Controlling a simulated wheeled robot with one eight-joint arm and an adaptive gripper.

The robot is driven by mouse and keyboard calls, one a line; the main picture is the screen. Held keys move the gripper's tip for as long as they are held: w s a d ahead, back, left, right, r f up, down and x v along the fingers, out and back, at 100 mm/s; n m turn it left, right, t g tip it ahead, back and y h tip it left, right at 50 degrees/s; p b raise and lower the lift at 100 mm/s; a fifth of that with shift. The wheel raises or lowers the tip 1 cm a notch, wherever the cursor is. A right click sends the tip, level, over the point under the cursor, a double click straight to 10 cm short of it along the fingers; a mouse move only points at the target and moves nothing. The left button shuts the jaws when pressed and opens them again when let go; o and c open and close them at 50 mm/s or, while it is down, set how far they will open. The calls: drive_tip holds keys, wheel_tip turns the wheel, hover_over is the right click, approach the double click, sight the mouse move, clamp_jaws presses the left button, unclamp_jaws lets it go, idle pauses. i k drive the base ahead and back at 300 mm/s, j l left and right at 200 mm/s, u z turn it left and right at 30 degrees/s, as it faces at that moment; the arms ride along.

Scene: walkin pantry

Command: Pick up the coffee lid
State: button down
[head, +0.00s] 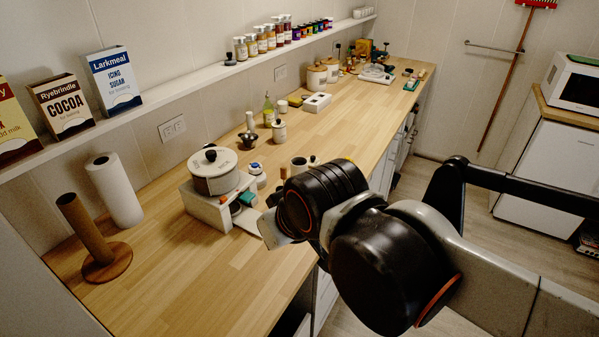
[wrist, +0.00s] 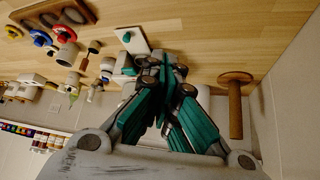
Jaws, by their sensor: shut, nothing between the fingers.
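I cannot tell for certain which thing is the coffee lid; no label for it can be read. A pot with a pale round lid and dark knob (head: 213,160) stands on a white block-like stand (head: 203,207) on the counter. My gripper shows in the wrist view with teal fingers (wrist: 165,65) drawn together, shut and empty. In the head view it is mostly hidden behind my own wrist, near the right side of the stand.
A bare wooden roll holder (head: 92,235) and a white paper roll (head: 115,190) stand at left. Small jars and a green bottle (head: 268,110) stand farther back. The front counter is largely clear.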

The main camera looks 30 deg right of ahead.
sight(313, 161)
drive_tip(key=i+l, duration=0.15)
drive_tip(key=l, duration=0.25)
drive_tip(key=i+l+z, duration=0.1)
drive_tip(key=l, duration=0.35)
drive_tip(key=i+l, duration=0.25)
drive_tip(key=l, duration=0.15)
drive_tip(key=i+l+z, duration=0.15)
drive_tip(key=l, duration=0.25)
drive_tip(key=i+l, duration=0.25)
drive_tip(key=l+z, duration=0.05)
drive_tip(key=l, duration=0.05)
